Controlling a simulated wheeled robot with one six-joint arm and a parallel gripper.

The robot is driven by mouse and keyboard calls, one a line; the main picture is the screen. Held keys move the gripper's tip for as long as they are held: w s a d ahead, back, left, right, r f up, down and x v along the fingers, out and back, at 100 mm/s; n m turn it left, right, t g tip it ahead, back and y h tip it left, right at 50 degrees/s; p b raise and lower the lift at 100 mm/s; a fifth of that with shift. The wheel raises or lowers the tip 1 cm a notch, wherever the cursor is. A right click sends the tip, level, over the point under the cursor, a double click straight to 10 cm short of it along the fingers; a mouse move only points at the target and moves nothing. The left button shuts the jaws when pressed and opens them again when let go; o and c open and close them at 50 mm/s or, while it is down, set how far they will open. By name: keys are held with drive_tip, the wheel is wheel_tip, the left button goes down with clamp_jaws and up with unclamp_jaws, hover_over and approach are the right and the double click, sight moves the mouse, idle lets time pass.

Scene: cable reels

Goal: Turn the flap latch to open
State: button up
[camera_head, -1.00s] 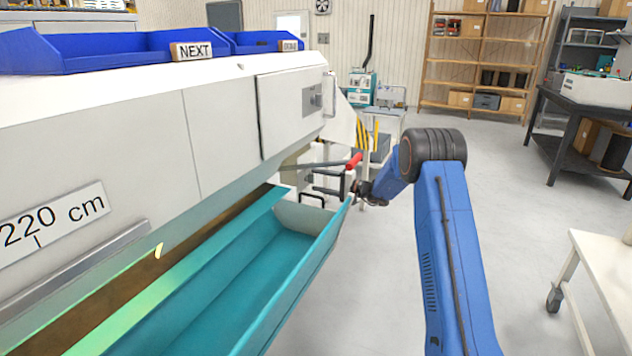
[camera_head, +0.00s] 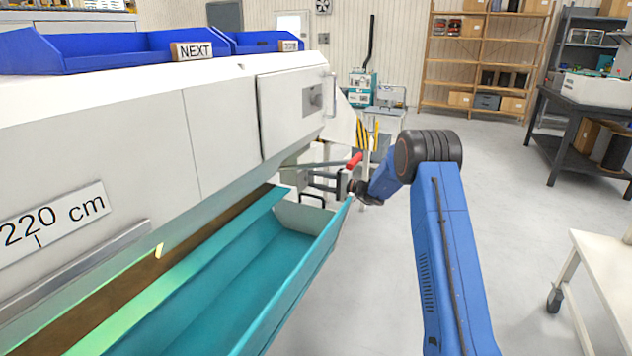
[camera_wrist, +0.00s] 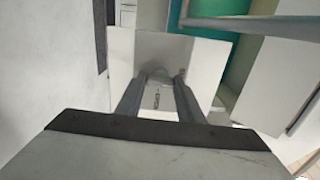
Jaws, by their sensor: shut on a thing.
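My gripper (camera_head: 359,188) is at the far end of the teal trough (camera_head: 262,270), low beside the white machine. In the wrist view its two grey fingers (camera_wrist: 157,82) reach to a pale end plate (camera_wrist: 205,58) and close around a small grey part, which I take for the flap latch (camera_wrist: 157,71). The fingers hide most of the latch, so its exact angle cannot be told. In the head view the latch is too small and covered to make out.
A lever with a red grip (camera_head: 354,160) sticks out just above my gripper. The white machine body (camera_head: 225,130) fills the left, with blue bins (camera_head: 110,52) on top. A white cart (camera_head: 605,262) stands at the right. The floor between is clear.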

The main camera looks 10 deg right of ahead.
drive_tip(key=shift+f+m, duration=0.1)
drive_tip(key=shift+m, duration=8.8)
drive_tip(key=o, duration=1.1)
drive_tip(key=shift+c, duration=0.2)
drive_tip(key=shift+d, duration=0.15)
drive_tip(key=v, duration=1.7)
drive_tip(key=shift+s, duration=0.15)
